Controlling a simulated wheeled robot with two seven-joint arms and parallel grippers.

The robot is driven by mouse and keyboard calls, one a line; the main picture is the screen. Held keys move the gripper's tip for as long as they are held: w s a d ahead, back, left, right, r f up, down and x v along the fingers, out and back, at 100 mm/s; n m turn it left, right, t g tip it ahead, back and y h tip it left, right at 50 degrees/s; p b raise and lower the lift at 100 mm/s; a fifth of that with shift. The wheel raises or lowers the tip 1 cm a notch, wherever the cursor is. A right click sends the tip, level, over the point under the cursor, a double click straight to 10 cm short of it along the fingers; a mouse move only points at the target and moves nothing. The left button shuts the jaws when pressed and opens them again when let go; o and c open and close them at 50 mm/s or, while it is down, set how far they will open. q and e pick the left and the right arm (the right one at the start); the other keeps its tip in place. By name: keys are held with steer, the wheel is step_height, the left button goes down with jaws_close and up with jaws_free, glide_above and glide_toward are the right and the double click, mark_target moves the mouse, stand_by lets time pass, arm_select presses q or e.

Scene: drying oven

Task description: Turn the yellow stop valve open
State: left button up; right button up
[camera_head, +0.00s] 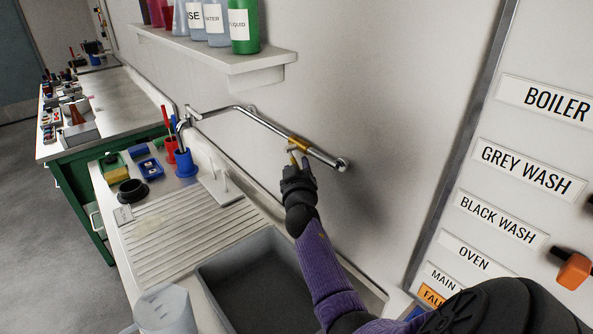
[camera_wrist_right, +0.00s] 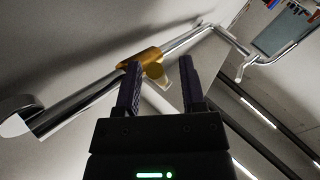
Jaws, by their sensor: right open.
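The yellow stop valve (camera_head: 298,143) is a yellow band on a chrome pipe along the wall, above the sink. In the right wrist view the valve (camera_wrist_right: 137,60) crosses the pipe, and a round yellow end (camera_wrist_right: 155,71) faces the gap between my fingers. My right gripper (camera_head: 301,161) is raised just below the valve. In the right wrist view my right gripper (camera_wrist_right: 160,66) is open, with one dark finger either side of the yellow end. I cannot tell whether a finger touches it. My left gripper is out of view.
The grey sink (camera_head: 205,270) lies below the right arm. A shelf (camera_head: 225,62) with bottles hangs on the wall at upper left. A labelled panel (camera_head: 520,170) with an orange switch (camera_head: 574,271) stands at right. The draining board (camera_head: 165,235) is mostly clear.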

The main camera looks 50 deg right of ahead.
steer(key=shift+d, duration=0.1)
jaws_close()
stand_by(1.4)
